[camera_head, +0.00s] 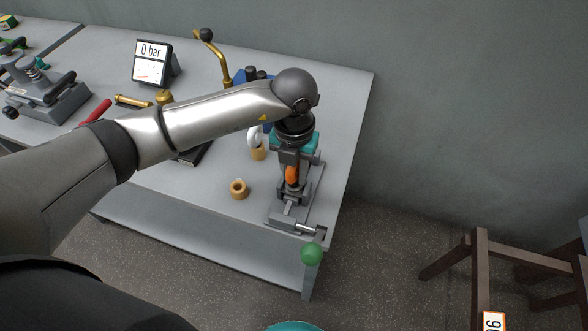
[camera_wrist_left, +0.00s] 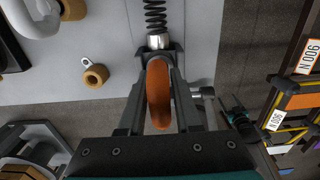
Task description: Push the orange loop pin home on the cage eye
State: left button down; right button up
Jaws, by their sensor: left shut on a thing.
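My left gripper (camera_head: 291,183) points down over the clamp fixture (camera_head: 290,217) at the right end of the bench. It is shut on the orange loop pin (camera_head: 291,174). In the left wrist view the orange loop (camera_wrist_left: 159,95) sits between the two dark fingers, and my left gripper (camera_wrist_left: 159,60) shows around it. A coil spring (camera_wrist_left: 155,14) with a silver collar (camera_wrist_left: 158,42) lies just beyond the fingertips. The cage eye and the pin's tip are hidden by the fingers, so I cannot tell how deep the pin sits. My right gripper is not in view.
A tan ring (camera_head: 238,189) stands on the bench left of the fixture, and a gauge reading 0 bar (camera_head: 151,62) stands at the back. A brown wooden frame (camera_head: 480,260) is at the right.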

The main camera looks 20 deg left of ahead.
pick_arm(q)
jog(key=shift+f+b, duration=0.6)
jog(key=shift+f, duration=0.2)
jog(key=shift+r, duration=0.15)
jog(key=shift+r+p, duration=1.8)
jog(key=shift+r, duration=0.35)
jog(key=shift+f+b, duration=1.9)
jog(key=shift+f, duration=0.4)
jog(key=shift+r, duration=0.1)
jog(key=shift+r+p, duration=1.8)
jog(key=shift+r, duration=0.35)
jog(key=shift+f+b, duration=1.75)
jog(key=shift+f, duration=0.4)
jog(key=c, duration=0.5)
grip_release()
